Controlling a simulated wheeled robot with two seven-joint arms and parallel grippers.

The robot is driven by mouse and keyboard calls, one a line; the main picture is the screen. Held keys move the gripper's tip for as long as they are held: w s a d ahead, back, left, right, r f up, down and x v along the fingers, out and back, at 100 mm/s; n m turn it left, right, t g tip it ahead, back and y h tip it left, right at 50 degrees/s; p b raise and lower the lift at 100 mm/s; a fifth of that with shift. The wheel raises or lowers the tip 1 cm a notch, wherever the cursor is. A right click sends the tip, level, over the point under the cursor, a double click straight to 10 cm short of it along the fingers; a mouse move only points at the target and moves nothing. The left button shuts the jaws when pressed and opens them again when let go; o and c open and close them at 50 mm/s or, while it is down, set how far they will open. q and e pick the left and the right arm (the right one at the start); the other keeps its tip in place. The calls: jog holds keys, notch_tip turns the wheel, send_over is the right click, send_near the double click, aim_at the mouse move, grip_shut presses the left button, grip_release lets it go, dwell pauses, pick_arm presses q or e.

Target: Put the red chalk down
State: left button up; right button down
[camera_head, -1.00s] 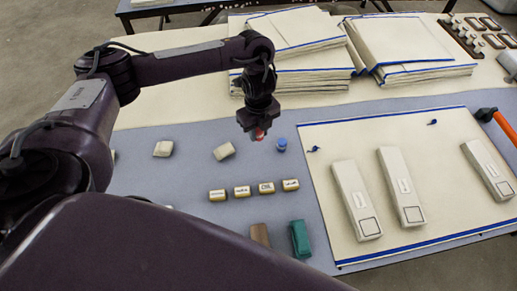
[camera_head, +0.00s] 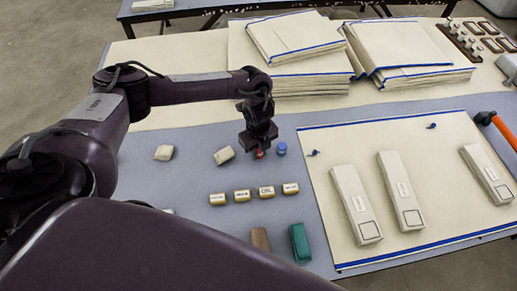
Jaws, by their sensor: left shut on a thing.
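The red chalk (camera_head: 260,154) shows as a small red piece at the tips of my left gripper (camera_head: 259,147). The gripper points down and is shut on it. Most of the chalk is hidden by the fingers. It is low over the grey-blue mat (camera_head: 190,181), just left of a blue chalk piece (camera_head: 282,148). I cannot tell whether the red chalk touches the mat. My right gripper is not in view.
White blocks (camera_head: 224,155) and (camera_head: 164,153) lie left of the gripper. Several small labelled blocks (camera_head: 242,195) form a row in front. Brown (camera_head: 260,239) and green (camera_head: 300,243) blocks lie nearer. A cream cloth (camera_head: 435,150) with white boxes lies right; folded cloth stacks (camera_head: 290,83) stand behind.

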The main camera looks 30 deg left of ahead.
pick_arm(q)
jog(key=o, duration=0.9)
jog(key=shift+o, duration=0.2)
notch_tip(320, 180, up, 12)
jog(key=p, duration=0.1)
jog(key=shift+r, duration=0.15)
